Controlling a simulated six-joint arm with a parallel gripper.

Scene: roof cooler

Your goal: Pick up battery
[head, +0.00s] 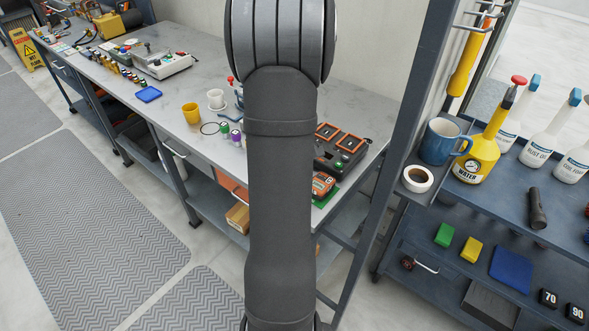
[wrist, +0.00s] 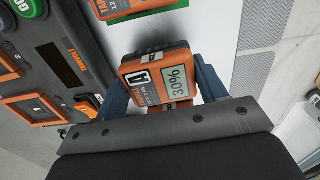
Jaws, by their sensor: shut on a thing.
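An orange and black battery (wrist: 160,76) with a grey display reading 30% is in the middle of the wrist view. My gripper (wrist: 163,72) has its blue fingers on either side of it and is shut on it. I cannot tell whether the battery touches the bench. A second orange battery (wrist: 130,6) lies on a green pad (wrist: 170,28) just beyond it. In the head view my arm hides the gripper; an orange battery (head: 322,184) shows beside the arm on the green pad.
A dark charger (head: 342,147) with orange-framed slots stands on the bench (head: 215,75), left of the held battery in the wrist view (wrist: 62,72). Cups and small bottles stand left of my arm. A blue cart (head: 440,195) with bottles stands at the right.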

